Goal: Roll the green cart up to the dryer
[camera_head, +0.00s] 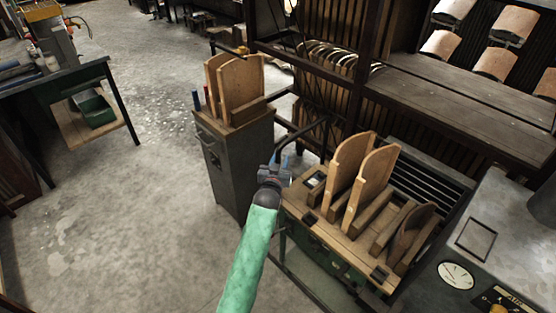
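The green cart (336,236) stands right of centre, with a wooden top and dark green side below. Upright wooden boards (371,187) and lower wooden pieces stand on its top. My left gripper (277,168), on a green-sleeved arm coming up from the bottom, is at the cart's left end, near a dark bar. I cannot tell whether it touches the bar or whether its fingers are closed. A grey machine (474,238) with a round gauge stands close to the cart's right; I cannot tell whether it is the dryer. My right gripper is out of view.
A dark cabinet (231,160) with wooden boards on top stands left of the cart. A dark frame with a wooden shelf (452,98) is behind it. A workbench (58,77) with a green bin (93,107) stands at far left. The concrete floor (120,220) at left is clear.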

